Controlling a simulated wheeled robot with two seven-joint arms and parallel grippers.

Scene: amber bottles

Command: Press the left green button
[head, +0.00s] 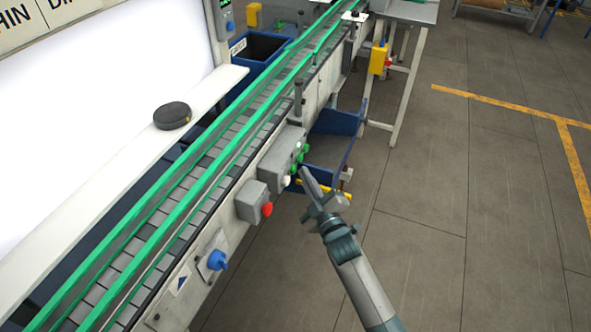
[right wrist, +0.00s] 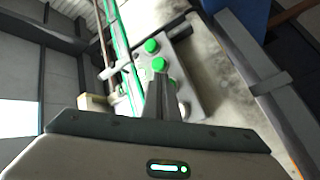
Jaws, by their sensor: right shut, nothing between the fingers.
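A grey control box (head: 283,152) is fixed to the side of the conveyor, with green buttons (head: 304,149) and white buttons on its face. In the right wrist view, two round green buttons (right wrist: 152,46) show close together on the box (right wrist: 185,65). My right gripper (head: 304,170) is shut and empty, its fingertips right by the lower green button. In the right wrist view, the shut fingers (right wrist: 161,85) point at the nearer green button (right wrist: 159,64) and overlap its lower edge. I cannot tell whether they touch it. My left gripper is not in view.
A smaller grey box with a red button (head: 267,209) and a blue knob (head: 217,260) sit lower along the conveyor side. The conveyor (head: 165,215) has green rails. A black round object (head: 172,115) lies on the white ledge. The floor at right is clear.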

